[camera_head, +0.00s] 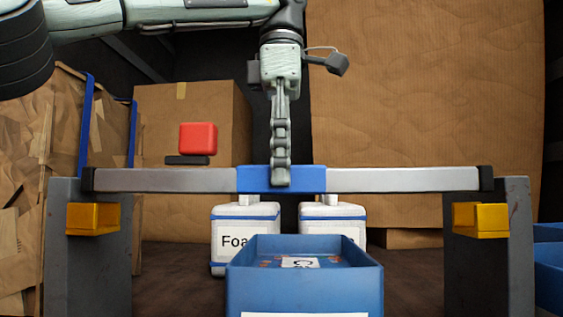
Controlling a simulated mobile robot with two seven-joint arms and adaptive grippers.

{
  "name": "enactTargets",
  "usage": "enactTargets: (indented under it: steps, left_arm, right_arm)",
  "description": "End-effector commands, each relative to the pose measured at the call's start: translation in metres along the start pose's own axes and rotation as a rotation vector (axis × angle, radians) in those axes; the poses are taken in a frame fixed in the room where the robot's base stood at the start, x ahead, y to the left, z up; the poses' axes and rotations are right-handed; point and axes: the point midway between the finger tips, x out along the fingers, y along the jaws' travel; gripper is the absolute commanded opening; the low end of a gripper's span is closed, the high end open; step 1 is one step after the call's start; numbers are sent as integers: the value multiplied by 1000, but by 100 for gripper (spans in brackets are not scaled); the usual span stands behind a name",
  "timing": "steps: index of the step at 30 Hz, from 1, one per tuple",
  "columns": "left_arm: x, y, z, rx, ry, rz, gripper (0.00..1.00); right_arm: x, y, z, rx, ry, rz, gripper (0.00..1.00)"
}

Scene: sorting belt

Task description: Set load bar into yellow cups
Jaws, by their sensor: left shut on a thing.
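The load bar (400,179) is a long silver bar with a blue middle and black end caps, held level across the view. My left gripper (281,178) comes down from above and is shut on its blue middle. A left yellow cup (93,219) is fixed on a grey post, and a right yellow cup (480,220) is on another grey post. The bar's ends appear higher than both cups, apart from them. How far in front of or behind the cups the bar is, I cannot tell. My right gripper is not in view.
A blue crate (305,292) stands in the lower middle, with two white jugs (245,230) behind it. Large cardboard boxes (425,90) fill the back. Grey posts (88,270) stand at both sides. A red block (198,138) shows behind the bar at left.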

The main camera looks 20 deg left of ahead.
Motion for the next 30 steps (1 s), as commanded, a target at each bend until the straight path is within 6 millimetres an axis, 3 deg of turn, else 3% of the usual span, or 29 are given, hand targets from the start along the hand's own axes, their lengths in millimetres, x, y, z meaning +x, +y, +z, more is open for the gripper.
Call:
enactTargets:
  steps: [30]
  left_arm:
    - [-1,0,0,-1,-3,4,0]
  right_arm:
    - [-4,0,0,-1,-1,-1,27]
